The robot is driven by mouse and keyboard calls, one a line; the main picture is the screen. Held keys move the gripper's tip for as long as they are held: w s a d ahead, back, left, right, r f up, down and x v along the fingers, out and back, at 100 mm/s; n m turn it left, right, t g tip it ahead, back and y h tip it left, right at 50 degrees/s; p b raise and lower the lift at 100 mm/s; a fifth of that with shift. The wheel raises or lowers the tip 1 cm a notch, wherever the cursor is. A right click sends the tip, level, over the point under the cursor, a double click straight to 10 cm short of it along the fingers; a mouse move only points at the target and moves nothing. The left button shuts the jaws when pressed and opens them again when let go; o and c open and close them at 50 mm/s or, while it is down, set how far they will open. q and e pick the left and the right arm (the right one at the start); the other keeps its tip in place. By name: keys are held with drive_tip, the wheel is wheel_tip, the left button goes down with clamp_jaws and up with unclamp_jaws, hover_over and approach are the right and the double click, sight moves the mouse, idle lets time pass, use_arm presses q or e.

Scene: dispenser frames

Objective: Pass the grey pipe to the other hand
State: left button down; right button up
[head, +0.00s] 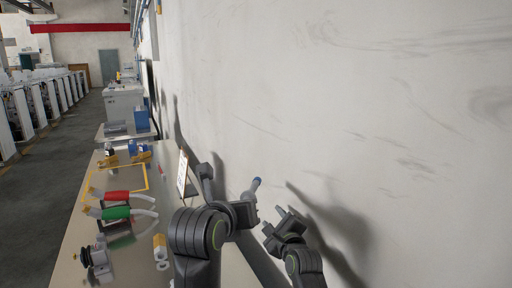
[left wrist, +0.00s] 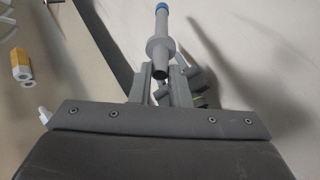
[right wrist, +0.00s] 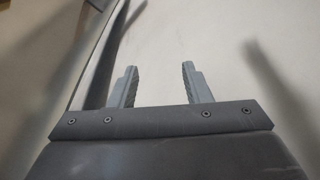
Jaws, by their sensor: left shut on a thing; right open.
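The grey pipe (head: 250,191) has a blue end and is held up in front of the wall. My left gripper (head: 248,208) is shut on it. In the left wrist view the pipe (left wrist: 160,52) sits between the left fingers (left wrist: 160,88), its collar just beyond them and its blue end pointing away. My right gripper (head: 281,221) is open and empty, to the right of the pipe and apart from it. The right wrist view shows its two fingers (right wrist: 160,72) spread with nothing between; the pipe is not in that view.
The table (head: 132,232) on the left bears a red-handled tool (head: 117,196), a green-handled tool (head: 115,213), a yellow-and-white piece (head: 160,246) and a grey fitting (head: 98,260). A framed board (head: 182,173) stands near my left arm. A pale wall (head: 380,120) fills the right.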

wheel_tip(320, 180, up, 21)
drive_tip(key=w+n+t+y, duration=0.1)
drive_tip(key=n+t+y, duration=0.15)
drive_tip(key=t, duration=0.35)
drive_tip(key=s+a+r+n+g, duration=0.1)
drive_tip(key=a+r+n+g, duration=0.35)
drive_tip(key=r+n, duration=0.4)
drive_tip(key=a+r+n+g, duration=0.3)
drive_tip(key=r+n+g, duration=0.2)
drive_tip(key=r+n, duration=0.35)
drive_tip(key=g+h, duration=0.8)
drive_tip(key=g, duration=0.2)
hover_over(252, 189)
drive_tip(key=s+d, duration=0.1)
drive_tip(key=s, duration=0.2)
drive_tip(key=s+d+f+x, duration=0.1)
drive_tip(key=s+x, duration=0.2)
drive_tip(key=x, duration=2.1)
drive_tip(key=shift+w+a, duration=0.1)
drive_tip(key=shift+a, duration=0.1)
